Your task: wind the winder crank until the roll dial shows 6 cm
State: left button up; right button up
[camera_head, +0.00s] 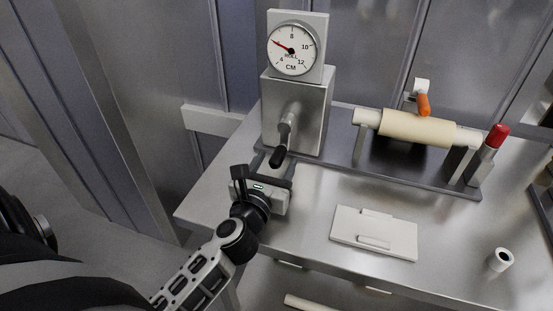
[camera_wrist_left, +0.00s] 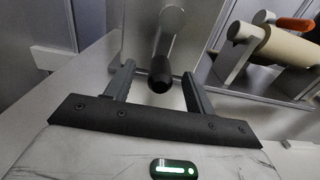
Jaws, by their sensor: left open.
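The winder housing (camera_head: 296,110) is a grey metal box at the back left of the bench. The roll dial (camera_head: 292,51) on top has a red needle pointing up-left, between the 4 and the 8, about where 6 would be. The crank (camera_head: 287,130) on the front of the housing hangs down to a black knob (camera_head: 278,157). My left gripper (camera_head: 268,172) is open just in front of and below the knob. In the left wrist view the black knob (camera_wrist_left: 160,75) shows between the two spread fingers, with gaps on both sides. My right gripper is out of view.
A cream roll (camera_head: 415,128) with an orange handle (camera_head: 423,104) sits on stands along the dark base. A red-topped post (camera_head: 497,136) stands at its right end.

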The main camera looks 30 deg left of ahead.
pick_arm(q)
jog(key=b+v, duration=0.1)
jog(key=v, duration=0.5)
jog(key=shift+s+d+f+b, duration=0.1)
jog(key=shift+s+b, duration=0.05)
jog(key=shift+b, duration=0.15)
jog(key=shift+s+d, duration=0.1)
jog(key=shift+s, duration=0.4)
jog(key=shift+r, duration=0.2)
